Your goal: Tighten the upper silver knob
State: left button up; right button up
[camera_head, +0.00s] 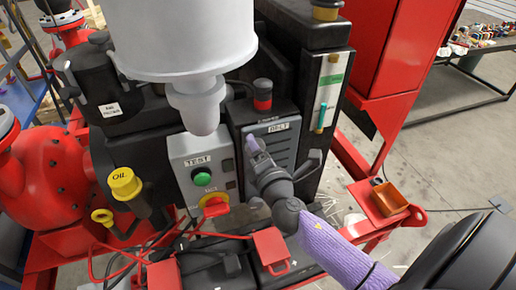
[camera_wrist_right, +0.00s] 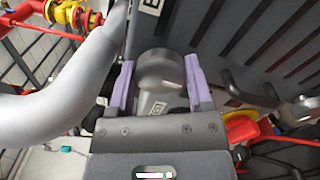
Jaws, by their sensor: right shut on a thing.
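The black guard panel labelled BELT (camera_head: 283,143) stands right of centre in the head view. My right gripper (camera_head: 256,153) is up against the panel's left part, below the label. In the right wrist view its two purple fingers are on either side of a rounded silver knob (camera_wrist_right: 160,68), and the gripper is shut on it. The head view hides this knob behind the gripper, so I cannot tell its turn or seating there. My left gripper is in neither view.
Left of the panel is a grey control box (camera_head: 190,160) with a green TEST button (camera_head: 202,177) and a red-and-yellow switch (camera_head: 215,206).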

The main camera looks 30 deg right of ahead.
jog(key=shift+f, duration=0.1)
jog(key=o, duration=1.3)
jog(key=shift+c, duration=0.2)
jog(key=b+v, duration=0.1)
jog(key=v, duration=0.9)
jog(key=shift+b, duration=0.4)
jog(key=shift+a, duration=0.1)
